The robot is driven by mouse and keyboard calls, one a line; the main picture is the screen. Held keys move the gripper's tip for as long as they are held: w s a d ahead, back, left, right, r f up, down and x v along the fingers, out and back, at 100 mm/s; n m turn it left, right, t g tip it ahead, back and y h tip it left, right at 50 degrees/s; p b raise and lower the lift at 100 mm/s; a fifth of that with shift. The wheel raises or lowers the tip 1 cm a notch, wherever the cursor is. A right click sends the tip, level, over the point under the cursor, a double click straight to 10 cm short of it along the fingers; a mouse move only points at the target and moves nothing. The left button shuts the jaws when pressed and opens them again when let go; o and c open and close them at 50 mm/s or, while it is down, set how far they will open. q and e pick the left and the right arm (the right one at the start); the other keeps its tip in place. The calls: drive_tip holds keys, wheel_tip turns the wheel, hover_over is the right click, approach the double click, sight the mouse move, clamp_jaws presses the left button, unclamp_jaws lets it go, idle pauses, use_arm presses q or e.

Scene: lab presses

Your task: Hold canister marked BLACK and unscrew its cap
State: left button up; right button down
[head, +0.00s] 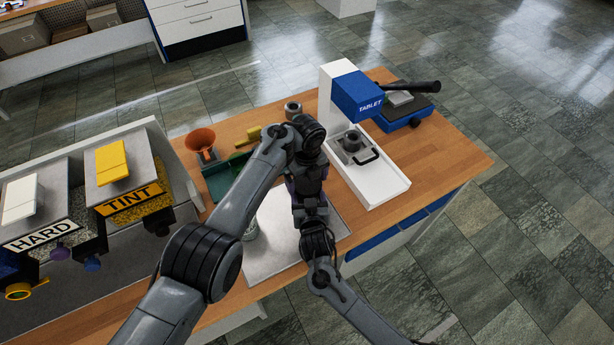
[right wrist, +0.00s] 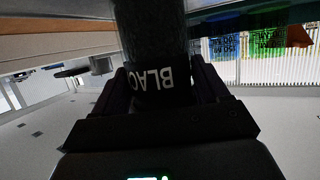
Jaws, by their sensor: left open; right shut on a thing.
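The dark canister (right wrist: 150,40) with white lettering, of which "BLAC" is readable, is in the right wrist view. It stands between the two fingers of my right gripper (right wrist: 160,88), which is shut on it. Its cap is outside that view. In the head view my arms hide the canister almost wholly. My left gripper (head: 307,182) points down above the grey board, close over my right gripper (head: 313,218), and is open. Whether its fingers surround the cap or touch it is hidden.
A pale grey board (head: 272,250) lies under the arms. The blue and white TABLET press (head: 358,97) stands to the right. HARD (head: 42,232) and TINT (head: 135,200) dispensers are at left. An orange funnel (head: 200,139) and green tray (head: 222,185) sit behind.

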use_arm(q)
drive_tip(key=shift+c, duration=0.3)
drive_tip(key=c, duration=0.8)
drive_tip(key=n, duration=0.3)
drive_tip(key=shift+n, duration=0.4)
drive_tip(key=n, duration=1.9)
drive_tip(key=shift+r, duration=0.1)
drive_tip(key=shift+r, duration=0.15)
